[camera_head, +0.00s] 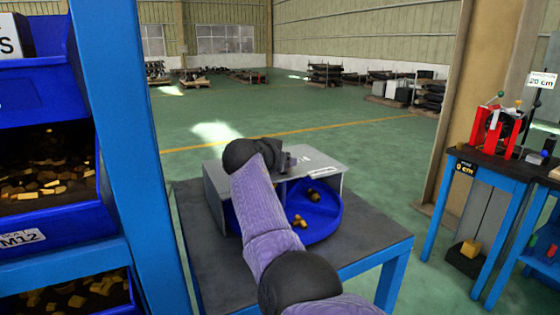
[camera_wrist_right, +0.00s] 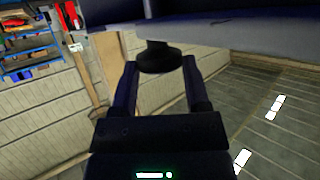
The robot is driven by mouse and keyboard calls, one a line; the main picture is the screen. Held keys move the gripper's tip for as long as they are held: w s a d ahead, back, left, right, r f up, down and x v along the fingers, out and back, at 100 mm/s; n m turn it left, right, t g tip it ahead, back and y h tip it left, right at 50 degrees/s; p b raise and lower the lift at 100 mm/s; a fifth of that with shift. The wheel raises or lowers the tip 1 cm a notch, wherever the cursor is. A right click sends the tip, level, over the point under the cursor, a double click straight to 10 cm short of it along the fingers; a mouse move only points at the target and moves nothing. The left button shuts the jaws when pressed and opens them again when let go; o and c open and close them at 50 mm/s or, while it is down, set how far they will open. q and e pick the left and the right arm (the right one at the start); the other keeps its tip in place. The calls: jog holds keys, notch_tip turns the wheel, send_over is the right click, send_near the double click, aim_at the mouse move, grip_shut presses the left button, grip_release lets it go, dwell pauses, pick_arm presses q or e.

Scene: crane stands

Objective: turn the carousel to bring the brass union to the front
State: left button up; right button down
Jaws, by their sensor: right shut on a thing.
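The blue round carousel tray (camera_head: 325,222) sits partly under a grey cover (camera_head: 325,179) on the table. A brass piece with a darker part (camera_head: 315,196) lies in the tray towards the back of its visible part. Another brass piece (camera_head: 299,220) lies nearer the front. I cannot tell which is the brass union. The rest of the tray is hidden by the cover and my right arm. My right gripper (camera_wrist_right: 160,62) is shut on a dark knob (camera_wrist_right: 158,54), which also hides its tip in the head view. My left gripper is not in view.
The table (camera_head: 200,255) has bare dark top left and in front of the carousel. A blue rack with bins of brass parts (camera_head: 45,240) stands close on the left. A blue bench (camera_head: 490,170) with a red device (camera_head: 495,130) stands on the right.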

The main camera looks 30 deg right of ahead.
jog(key=shift+c, duration=0.3)
grip_release()
